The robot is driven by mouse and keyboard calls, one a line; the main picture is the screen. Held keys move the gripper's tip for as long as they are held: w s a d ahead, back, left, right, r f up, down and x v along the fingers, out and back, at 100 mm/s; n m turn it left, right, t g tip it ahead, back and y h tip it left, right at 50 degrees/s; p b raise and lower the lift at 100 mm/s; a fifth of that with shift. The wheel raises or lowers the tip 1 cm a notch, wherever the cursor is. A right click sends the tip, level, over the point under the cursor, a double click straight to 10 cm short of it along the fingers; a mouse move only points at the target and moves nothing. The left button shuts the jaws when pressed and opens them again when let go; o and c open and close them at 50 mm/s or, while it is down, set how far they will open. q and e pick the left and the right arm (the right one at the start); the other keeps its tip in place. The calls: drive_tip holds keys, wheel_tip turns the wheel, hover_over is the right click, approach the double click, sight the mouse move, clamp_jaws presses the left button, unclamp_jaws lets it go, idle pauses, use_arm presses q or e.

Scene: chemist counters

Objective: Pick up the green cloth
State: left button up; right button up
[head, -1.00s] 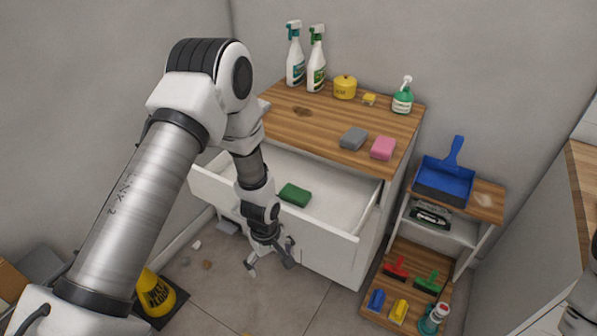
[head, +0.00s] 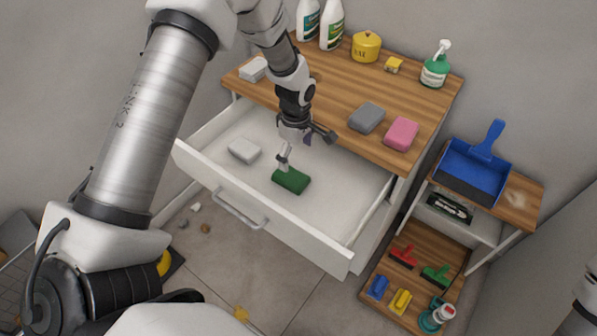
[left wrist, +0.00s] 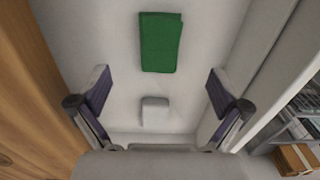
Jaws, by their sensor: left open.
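The green cloth (head: 291,181) lies as a small folded block on the floor of the open white drawer (head: 345,213). It also shows in the left wrist view (left wrist: 161,42), at the top middle, beyond the fingertips. My left gripper (head: 295,158) is over the drawer, just above and behind the cloth in the head view. In the left wrist view my left gripper (left wrist: 155,88) has its two fingers spread wide with nothing between them in its grip. My right gripper is not in view; only a bit of an arm shows at the right edge of the head view.
A white block (head: 244,150) lies in the drawer left of the cloth. The wooden counter top (head: 325,100) overhangs the drawer's back and holds a grey sponge (head: 366,117), a pink sponge (head: 401,134) and bottles. The drawer's right part is bare. A low shelf with a blue dustpan (head: 472,170) stands right.

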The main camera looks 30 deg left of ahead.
sight(296, 178)
use_arm(q)
wheel_tip(296, 178, down, 2)
drive_tip(key=shift+f+b, duration=0.1)
drive_tip(key=shift+b, duration=0.8)
wheel_tip(296, 178, down, 7)
drive_tip(key=shift+s+f+p, duration=0.1)
drive_tip(key=shift+p, duration=0.3)
drive_tip(key=shift+a+f, duration=0.1)
drive_tip(key=shift+f, duration=0.35)
drive_tip(key=shift+r, duration=0.1)
drive_tip(key=c, duration=1.1)
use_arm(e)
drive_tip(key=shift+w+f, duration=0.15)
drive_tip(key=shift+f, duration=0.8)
